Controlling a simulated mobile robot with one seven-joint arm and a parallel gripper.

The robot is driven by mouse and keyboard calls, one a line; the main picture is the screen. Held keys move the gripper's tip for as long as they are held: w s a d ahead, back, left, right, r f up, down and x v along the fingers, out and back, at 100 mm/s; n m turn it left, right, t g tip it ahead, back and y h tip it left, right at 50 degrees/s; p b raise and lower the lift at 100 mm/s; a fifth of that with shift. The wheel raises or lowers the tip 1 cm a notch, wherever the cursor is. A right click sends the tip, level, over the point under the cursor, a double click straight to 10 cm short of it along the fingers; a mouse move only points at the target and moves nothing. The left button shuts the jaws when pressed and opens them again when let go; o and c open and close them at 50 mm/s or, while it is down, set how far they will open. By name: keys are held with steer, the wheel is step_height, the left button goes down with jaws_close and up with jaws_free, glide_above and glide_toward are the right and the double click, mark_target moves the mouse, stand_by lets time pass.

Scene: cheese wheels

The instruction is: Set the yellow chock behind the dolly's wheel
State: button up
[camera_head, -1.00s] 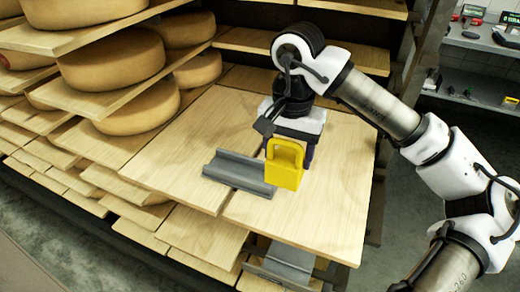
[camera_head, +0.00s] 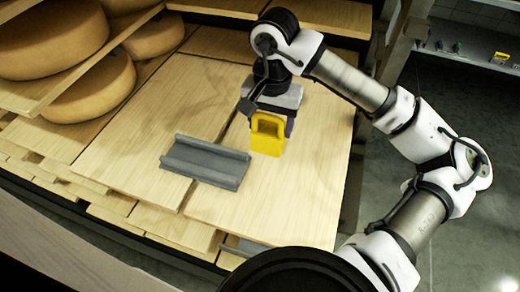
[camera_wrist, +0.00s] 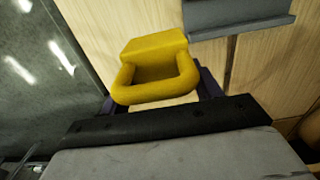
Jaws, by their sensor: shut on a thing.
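The yellow chock (camera_head: 268,140) is a block with a looped handle, and it hangs in my gripper (camera_head: 272,118) over the pale wooden boards. In the wrist view the chock (camera_wrist: 155,58) sits between the fingers of my gripper (camera_wrist: 157,90), which are mostly hidden behind it and the dark palm. I cannot tell whether the chock touches the board beneath. No dolly or wheel of one can be made out in these frames.
A grey metal channel (camera_head: 205,162) lies on the boards (camera_head: 140,125) left of the chock; the wrist view shows it too (camera_wrist: 240,14). Cheese wheels (camera_head: 92,95) fill the shelves at left. Grey floor (camera_head: 450,110) lies to the right.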

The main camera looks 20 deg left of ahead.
step_height(320, 180, down, 13)
steer(key=shift+r+p, duration=0.15)
steer(key=shift+p, duration=1)
steer(key=shift+w+f, duration=0.1)
steer(key=shift+f, duration=0.15)
steer(key=shift+f+b, duration=0.2)
steer(key=shift+b, duration=0.2)
steer(key=o, duration=1.3)
steer(key=shift+r, duration=0.15)
